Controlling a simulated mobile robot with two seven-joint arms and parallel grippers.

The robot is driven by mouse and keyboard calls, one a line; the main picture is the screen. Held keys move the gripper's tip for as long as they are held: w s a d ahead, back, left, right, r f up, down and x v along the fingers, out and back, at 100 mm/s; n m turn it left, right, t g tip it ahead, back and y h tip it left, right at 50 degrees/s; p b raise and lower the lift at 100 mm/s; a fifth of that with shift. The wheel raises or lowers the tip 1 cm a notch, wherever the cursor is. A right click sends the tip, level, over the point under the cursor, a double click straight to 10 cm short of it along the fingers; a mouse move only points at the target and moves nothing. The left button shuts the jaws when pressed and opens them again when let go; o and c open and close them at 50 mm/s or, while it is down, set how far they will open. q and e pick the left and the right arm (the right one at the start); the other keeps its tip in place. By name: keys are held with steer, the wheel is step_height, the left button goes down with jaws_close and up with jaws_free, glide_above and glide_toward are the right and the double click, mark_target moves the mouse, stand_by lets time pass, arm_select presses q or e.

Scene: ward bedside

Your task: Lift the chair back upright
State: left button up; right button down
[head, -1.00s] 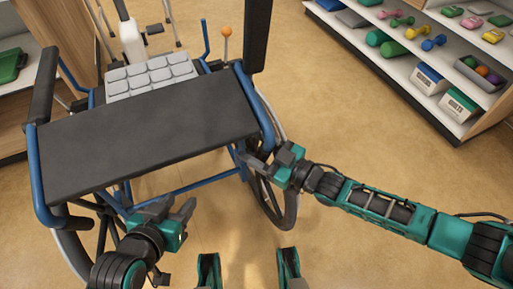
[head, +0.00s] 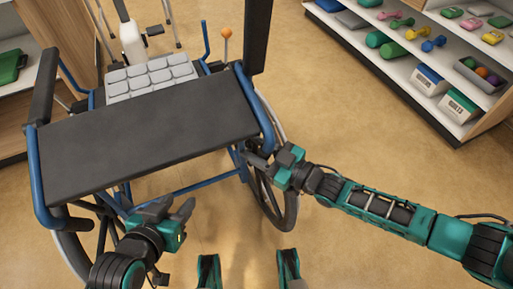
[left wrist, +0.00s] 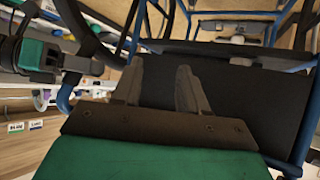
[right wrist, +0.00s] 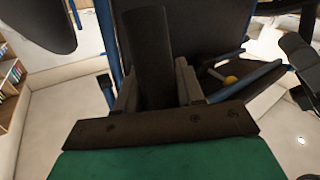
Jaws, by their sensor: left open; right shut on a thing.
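The wheelchair has a blue tube frame (head: 34,170) and a wide black back panel (head: 140,145). In the head view the panel leans far back towards me, nearly flat. Behind it is a grey cushion (head: 150,80) of square cells. My right gripper (head: 262,161) is at the panel's near right corner, shut on a dark round handle (right wrist: 150,45) that shows between its fingers in the right wrist view. My left gripper (head: 178,210) is open and empty, below the panel's near edge. The panel also shows beyond its fingers in the left wrist view (left wrist: 240,95). The left handle is not clearly visible.
A lever with an orange knob (head: 227,33) stands behind the panel's right end. Dark wheels (head: 280,200) flank the frame. A shelf (head: 400,60) with weights and boxes stands at the right, another cabinet at the left. The floor between chair and right shelf is clear.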

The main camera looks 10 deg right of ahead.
mark_target(143, 166)
arm_select(q)
steer(key=shift+r, duration=0.1)
